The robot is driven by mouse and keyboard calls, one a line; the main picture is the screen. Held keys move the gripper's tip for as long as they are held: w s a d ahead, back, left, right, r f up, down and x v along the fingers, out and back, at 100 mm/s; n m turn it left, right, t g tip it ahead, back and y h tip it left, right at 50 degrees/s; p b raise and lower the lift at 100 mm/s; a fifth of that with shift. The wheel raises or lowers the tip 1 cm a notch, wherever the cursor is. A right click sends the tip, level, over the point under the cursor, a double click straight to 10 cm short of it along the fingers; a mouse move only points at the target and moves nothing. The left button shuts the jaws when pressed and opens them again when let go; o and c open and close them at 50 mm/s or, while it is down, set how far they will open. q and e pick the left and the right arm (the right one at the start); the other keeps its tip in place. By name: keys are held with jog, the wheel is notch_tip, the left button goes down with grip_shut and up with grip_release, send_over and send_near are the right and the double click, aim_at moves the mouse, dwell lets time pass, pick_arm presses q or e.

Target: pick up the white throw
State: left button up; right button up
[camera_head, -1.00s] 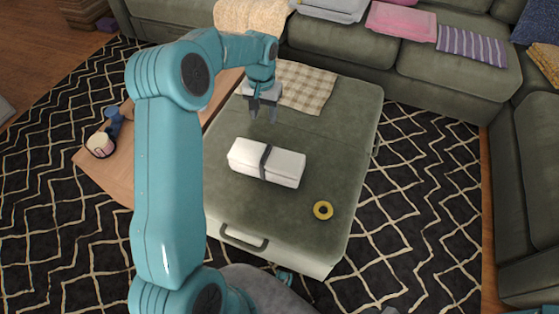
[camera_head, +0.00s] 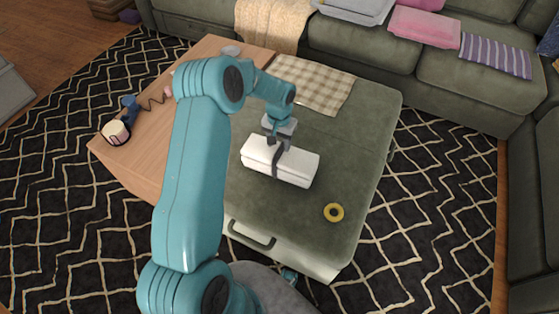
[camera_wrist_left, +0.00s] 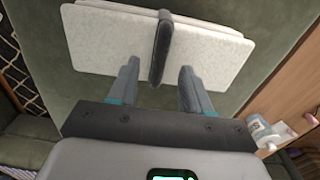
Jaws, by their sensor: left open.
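The white throw (camera_head: 297,166) is a folded white bundle with a dark band around its middle, lying on the green ottoman (camera_head: 335,130). In the left wrist view the throw (camera_wrist_left: 205,48) spans the upper part of the picture, its dark band (camera_wrist_left: 162,45) between the fingers' lines. My left gripper (camera_head: 276,147) is over the throw near the band, pointing down. In the wrist view its two fingers (camera_wrist_left: 158,80) are apart with nothing clamped between them, their tips at the throw's near edge. Whether they touch it I cannot tell.
A wooden table (camera_head: 150,160) with a mug-like item (camera_head: 116,132) adjoins on the left. The green sofa (camera_head: 370,45) stands behind.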

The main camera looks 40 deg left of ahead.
pick_arm(q)
notch_tip(320, 180, down, 2)
jog(key=shift+w+f, duration=0.1)
grip_shut()
dwell(1.4)
